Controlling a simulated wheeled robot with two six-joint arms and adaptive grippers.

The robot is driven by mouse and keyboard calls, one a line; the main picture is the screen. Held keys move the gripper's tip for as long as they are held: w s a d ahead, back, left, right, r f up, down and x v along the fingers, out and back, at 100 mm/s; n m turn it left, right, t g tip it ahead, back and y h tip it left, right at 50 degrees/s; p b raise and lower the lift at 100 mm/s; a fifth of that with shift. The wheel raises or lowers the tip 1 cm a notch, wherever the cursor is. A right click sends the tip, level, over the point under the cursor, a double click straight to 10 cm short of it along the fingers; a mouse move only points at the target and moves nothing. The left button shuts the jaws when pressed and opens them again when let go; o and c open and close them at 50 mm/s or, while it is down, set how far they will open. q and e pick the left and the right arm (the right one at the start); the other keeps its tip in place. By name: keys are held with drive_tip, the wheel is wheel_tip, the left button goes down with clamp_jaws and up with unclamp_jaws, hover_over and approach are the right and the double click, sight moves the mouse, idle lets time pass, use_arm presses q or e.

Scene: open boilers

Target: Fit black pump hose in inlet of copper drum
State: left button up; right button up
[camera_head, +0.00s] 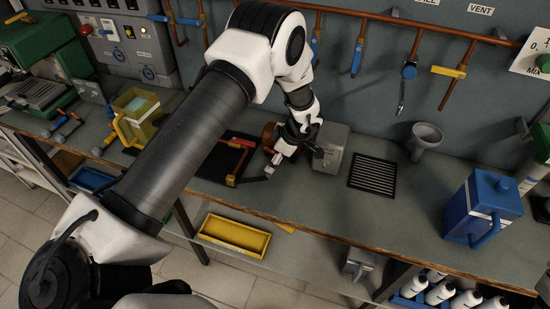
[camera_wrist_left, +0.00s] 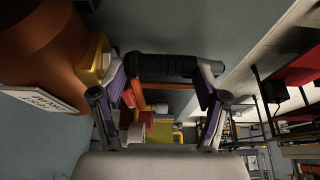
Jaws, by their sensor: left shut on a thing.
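My left gripper (camera_wrist_left: 163,82) is shut on the black pump hose (camera_wrist_left: 165,65), a short black ribbed piece lying across between its fingertips in the left wrist view. The copper drum (camera_wrist_left: 45,38) fills the upper left there, with a yellow fitting (camera_wrist_left: 98,58), which looks like its inlet, beside the hose's left end. I cannot tell whether they touch. In the head view my left gripper (camera_head: 286,148) is over the bench, and the drum (camera_head: 268,133) is mostly hidden behind it. My right gripper is in neither view.
A grey metal box (camera_head: 332,150) stands just right of the gripper, then a black grille (camera_head: 372,175) and a funnel (camera_head: 425,138). A black tray (camera_head: 215,160) with a copper-coloured frame lies to the left. A blue jug (camera_head: 480,212) stands far right. Bench between grille and jug is clear.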

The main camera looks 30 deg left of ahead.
use_arm(q)
drive_tip(key=shift+w+r, duration=0.5)
drive_tip(key=shift+w, duration=0.25)
drive_tip(key=shift+t+p, duration=0.3)
idle(0.4)
drive_tip(key=shift+o, duration=0.2)
drive_tip(key=shift+w+p, duration=0.25)
drive_tip(key=shift+p, duration=0.05)
idle(1.8)
drive_tip(key=shift+o, duration=0.2)
drive_tip(key=shift+f, duration=0.1)
idle(0.8)
drive_tip(key=o, duration=1.2)
drive_tip(key=shift+a, duration=0.1)
drive_tip(key=shift+w+a+f, duration=0.15)
drive_tip(key=shift+w+f, duration=0.1)
drive_tip(key=shift+w, duration=0.05)
drive_tip(key=shift+s, duration=0.1)
drive_tip(key=shift+d+r, duration=0.1)
drive_tip(key=shift+d, duration=0.1)
